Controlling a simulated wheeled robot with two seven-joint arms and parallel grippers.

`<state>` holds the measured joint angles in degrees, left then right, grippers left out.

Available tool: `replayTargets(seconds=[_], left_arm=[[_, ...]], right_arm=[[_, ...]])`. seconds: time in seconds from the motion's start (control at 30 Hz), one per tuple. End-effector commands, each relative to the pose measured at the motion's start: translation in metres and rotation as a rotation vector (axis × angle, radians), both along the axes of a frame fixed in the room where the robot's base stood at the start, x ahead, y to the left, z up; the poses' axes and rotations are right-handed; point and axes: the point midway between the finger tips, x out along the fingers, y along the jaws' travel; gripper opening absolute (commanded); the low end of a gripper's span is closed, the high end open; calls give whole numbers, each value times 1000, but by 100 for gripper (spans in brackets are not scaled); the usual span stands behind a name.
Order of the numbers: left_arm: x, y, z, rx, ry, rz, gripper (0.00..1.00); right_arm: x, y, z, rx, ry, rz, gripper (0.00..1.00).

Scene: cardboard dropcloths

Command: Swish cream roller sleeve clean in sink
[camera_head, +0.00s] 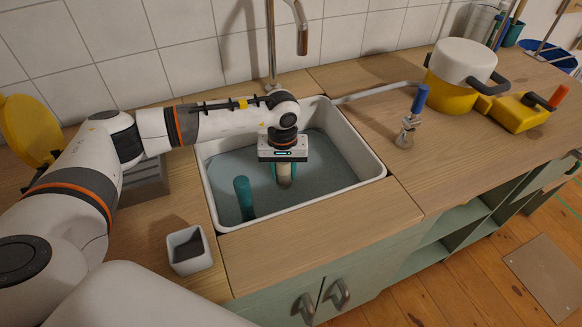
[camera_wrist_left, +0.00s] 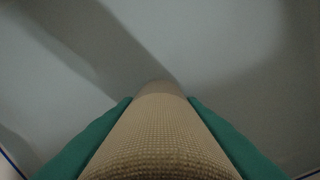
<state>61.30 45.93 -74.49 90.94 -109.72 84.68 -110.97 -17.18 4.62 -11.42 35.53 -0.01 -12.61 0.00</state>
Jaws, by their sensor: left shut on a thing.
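The cream roller sleeve (camera_wrist_left: 160,130) fills the middle of the left wrist view, with a woven, textured surface. It also shows in the head view as a small pale piece (camera_head: 284,174) under my left gripper (camera_head: 283,166). My left gripper is shut on the sleeve, its green fingers on either side of it. The gripper points down into the white sink (camera_head: 372,164), which holds grey-blue water. The sleeve's lower end is at the water; how deep it reaches I cannot tell. My right gripper is not in view.
A teal cylinder (camera_head: 244,197) stands in the sink's left part. The tap (camera_head: 272,45) rises behind the sink. A small white pot (camera_head: 188,250) stands at the front left. A blue-handled tool (camera_head: 410,118) and a yellow pot (camera_head: 455,85) stand to the right.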

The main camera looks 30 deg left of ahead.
Motion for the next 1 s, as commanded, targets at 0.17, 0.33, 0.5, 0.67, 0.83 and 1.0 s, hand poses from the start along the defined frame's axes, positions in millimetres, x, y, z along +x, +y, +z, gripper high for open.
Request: replayTargets(seconds=[0.17, 0.33, 0.5, 0.67, 0.83, 1.0], left_arm=[[-18, 16, 0, 0, 1, 0, 9], [-24, 20, 0, 0, 1, -1, 9], [-11, 9, -3, -3, -3, -2, 9], [6, -7, -4, -3, -1, -2, 9], [19, -18, -3, -2, -1, -1, 9], [19, -17, -2, 0, 1, 0, 9]], right_arm=[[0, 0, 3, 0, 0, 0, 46], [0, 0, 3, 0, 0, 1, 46], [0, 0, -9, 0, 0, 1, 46], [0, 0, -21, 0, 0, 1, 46], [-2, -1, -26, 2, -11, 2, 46], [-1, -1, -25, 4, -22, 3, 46]])
